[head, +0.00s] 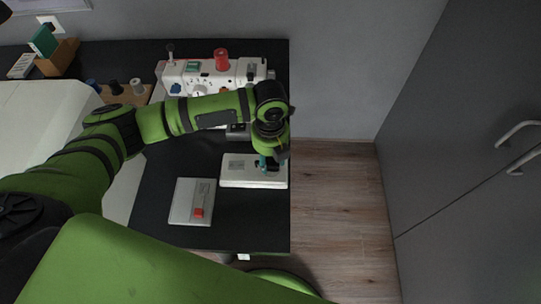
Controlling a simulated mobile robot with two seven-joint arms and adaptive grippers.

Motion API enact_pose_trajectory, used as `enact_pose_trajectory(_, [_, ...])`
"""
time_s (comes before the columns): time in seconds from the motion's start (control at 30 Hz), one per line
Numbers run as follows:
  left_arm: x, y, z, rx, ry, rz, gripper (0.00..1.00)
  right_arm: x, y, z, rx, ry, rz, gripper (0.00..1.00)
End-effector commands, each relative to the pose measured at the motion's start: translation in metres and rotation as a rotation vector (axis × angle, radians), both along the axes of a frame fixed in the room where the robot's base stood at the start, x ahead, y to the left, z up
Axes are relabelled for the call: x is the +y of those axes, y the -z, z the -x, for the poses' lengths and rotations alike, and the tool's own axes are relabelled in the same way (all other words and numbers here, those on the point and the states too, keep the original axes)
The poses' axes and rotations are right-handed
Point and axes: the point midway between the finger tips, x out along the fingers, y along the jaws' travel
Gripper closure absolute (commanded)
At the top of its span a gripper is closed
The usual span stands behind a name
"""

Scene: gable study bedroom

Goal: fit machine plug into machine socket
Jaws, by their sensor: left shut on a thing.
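A white sewing machine (212,76) with a red thread spool on top stands at the back of the black table. My left arm reaches in from the left, in front of the machine. My left gripper (268,163) points down over a flat white box (238,171) near the table's right edge. It is shut on a small dark thing, which I take to be the machine plug; the fingers mostly hide it. I cannot tell whether it touches the box. I cannot make out the machine socket clearly. My right gripper is not in view.
A flat grey-white panel (183,203) with a red piece (199,212) lies in front of the box. Thread spools (136,86) stand on a wooden board at back left. The black table (249,222) is bare at front right. A grey cabinet (470,120) stands right.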

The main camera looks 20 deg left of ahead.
Motion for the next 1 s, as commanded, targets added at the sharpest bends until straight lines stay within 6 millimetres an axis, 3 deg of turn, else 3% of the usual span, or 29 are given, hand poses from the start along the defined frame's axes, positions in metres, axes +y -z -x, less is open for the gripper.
enact_pose_trajectory(0.77, [0.000,0.012,0.000,-0.001,0.000,0.000,0.84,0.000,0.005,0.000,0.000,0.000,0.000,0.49])
enact_pose_trajectory(0.8, [0.000,0.012,0.000,-0.001,0.000,0.001,0.47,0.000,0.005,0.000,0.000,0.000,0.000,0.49])
enact_pose_trajectory(0.83, [0.000,0.012,0.000,-0.001,0.000,0.001,0.35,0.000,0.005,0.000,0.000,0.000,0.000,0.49])
enact_pose_trajectory(0.87, [0.000,0.012,0.000,-0.001,0.000,0.000,0.27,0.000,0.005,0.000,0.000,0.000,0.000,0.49])
enact_pose_trajectory(1.0, [0.000,0.012,0.000,-0.001,0.000,0.000,0.27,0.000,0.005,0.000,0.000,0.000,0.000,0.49])
